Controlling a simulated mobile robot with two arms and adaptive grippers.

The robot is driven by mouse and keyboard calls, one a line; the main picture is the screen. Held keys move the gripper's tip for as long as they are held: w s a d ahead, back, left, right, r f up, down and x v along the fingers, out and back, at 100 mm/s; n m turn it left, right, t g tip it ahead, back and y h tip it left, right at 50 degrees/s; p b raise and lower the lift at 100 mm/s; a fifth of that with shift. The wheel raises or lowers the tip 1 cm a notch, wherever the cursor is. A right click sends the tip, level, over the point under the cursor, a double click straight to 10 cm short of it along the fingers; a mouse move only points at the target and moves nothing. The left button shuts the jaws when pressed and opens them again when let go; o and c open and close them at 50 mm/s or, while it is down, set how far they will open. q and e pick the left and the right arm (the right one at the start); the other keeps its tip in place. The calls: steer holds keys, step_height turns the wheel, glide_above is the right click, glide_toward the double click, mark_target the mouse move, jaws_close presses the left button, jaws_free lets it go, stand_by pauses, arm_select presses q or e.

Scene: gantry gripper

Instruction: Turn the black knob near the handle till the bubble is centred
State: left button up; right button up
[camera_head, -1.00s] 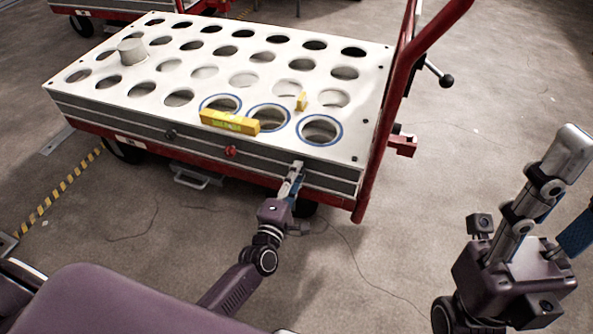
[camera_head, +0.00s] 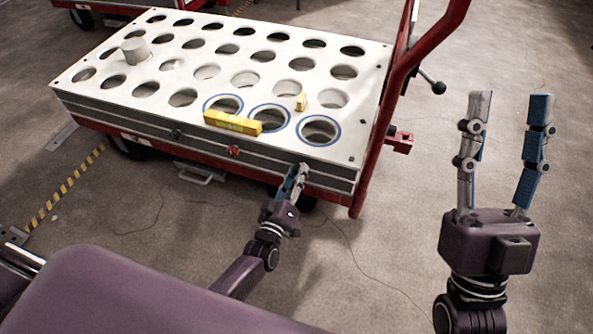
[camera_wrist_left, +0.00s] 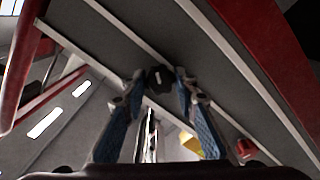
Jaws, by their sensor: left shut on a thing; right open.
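The black knob near the handle (camera_wrist_left: 157,78) is on the cart's grey side edge. My left gripper (camera_head: 296,172) is shut on it; in the left wrist view (camera_wrist_left: 160,84) its fingertips sit on both sides of the knob. In the head view the fingers hide the knob. A long yellow spirit level (camera_head: 233,123) and a short yellow level (camera_head: 301,102) lie on the white top; their bubbles are too small to read. My right gripper (camera_head: 508,108) is open and empty, fingers up, right of the cart.
The white cart top (camera_head: 222,49) has several round holes and a grey cylinder (camera_head: 135,50). A red knob (camera_head: 234,150) and another black knob (camera_head: 175,134) are along the same side. The red handle (camera_head: 402,75) rises at the right end.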

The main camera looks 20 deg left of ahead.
arm_select(q)
steer(key=shift+f+m+p, duration=0.1)
steer(key=shift+m+p, duration=0.6)
steer(key=shift+m, duration=1.8)
arm_select(e)
steer(key=w+f+g+h, duration=0.1)
steer(key=w+f+g, duration=0.3)
steer(key=w+f, duration=0.1)
steer(key=shift+w+a+f+g+h, duration=0.3)
steer(key=shift+w+a+f+h, duration=0.1)
steer(key=shift+f, duration=0.4)
arm_select(q)
steer(key=o, duration=1.1)
steer(key=shift+o, duration=0.2)
arm_select(e)
steer(key=shift+s, duration=0.1)
arm_select(q)
steer(key=s, duration=1.2)
steer(key=shift+a, duration=0.2)
